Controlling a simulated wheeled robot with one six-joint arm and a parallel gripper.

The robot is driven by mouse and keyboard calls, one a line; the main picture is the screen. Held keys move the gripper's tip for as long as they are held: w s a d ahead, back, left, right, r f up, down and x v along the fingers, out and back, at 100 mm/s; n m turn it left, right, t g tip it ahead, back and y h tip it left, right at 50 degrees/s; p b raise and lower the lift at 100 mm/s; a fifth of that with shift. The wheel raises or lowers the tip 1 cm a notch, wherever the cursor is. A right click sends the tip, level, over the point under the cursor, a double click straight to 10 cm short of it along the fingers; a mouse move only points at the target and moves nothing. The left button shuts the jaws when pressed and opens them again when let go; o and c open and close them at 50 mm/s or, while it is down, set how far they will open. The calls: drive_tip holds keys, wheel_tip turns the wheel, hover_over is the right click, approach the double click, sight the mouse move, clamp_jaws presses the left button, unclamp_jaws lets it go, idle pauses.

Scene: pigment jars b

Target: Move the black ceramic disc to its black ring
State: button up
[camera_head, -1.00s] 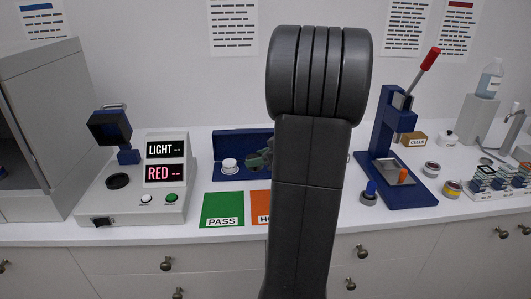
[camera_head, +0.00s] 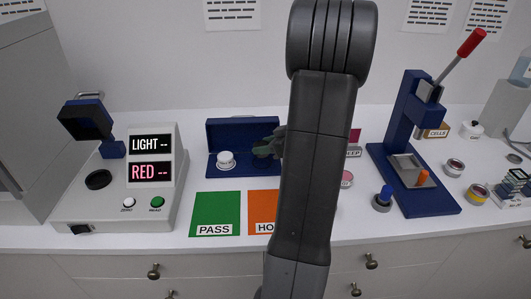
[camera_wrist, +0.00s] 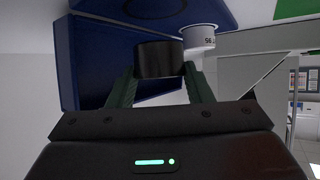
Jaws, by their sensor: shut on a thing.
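The black ceramic disc (camera_wrist: 159,60) is a short dark cylinder held between the green fingers of my gripper (camera_wrist: 160,82) in the wrist view. A dark oval outline (camera_wrist: 150,14), which looks like the black ring, shows on the blue case (camera_wrist: 90,45) beyond the disc, partly cut off by the top edge. I cannot tell whether disc and case touch. In the head view my gripper (camera_head: 268,147) is at the right part of the blue case (camera_head: 235,130), mostly hidden behind my arm. The disc is not clearly visible there.
A white disc (camera_head: 226,160) sits in the case, close beside the held disc in the wrist view (camera_wrist: 200,40). Green PASS (camera_head: 215,212) and orange (camera_head: 262,210) mats lie in front. A meter (camera_head: 150,160) stands left, a blue press (camera_head: 415,160) right.

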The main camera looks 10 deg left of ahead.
sight(268, 155)
wheel_tip(268, 155, down, 3)
drive_tip(key=shift+f, duration=0.2)
drive_tip(key=shift+f, duration=0.15)
drive_tip(key=o, duration=1.1)
drive_tip(key=shift+o, duration=0.2)
drive_tip(key=shift+r, duration=0.25)
drive_tip(key=shift+d+r, duration=0.1)
drive_tip(key=shift+d, duration=0.2)
drive_tip(key=b+v, duration=0.1)
drive_tip(key=v, duration=1)
drive_tip(key=shift+s+b, duration=0.2)
drive_tip(key=shift+b, duration=0.15)
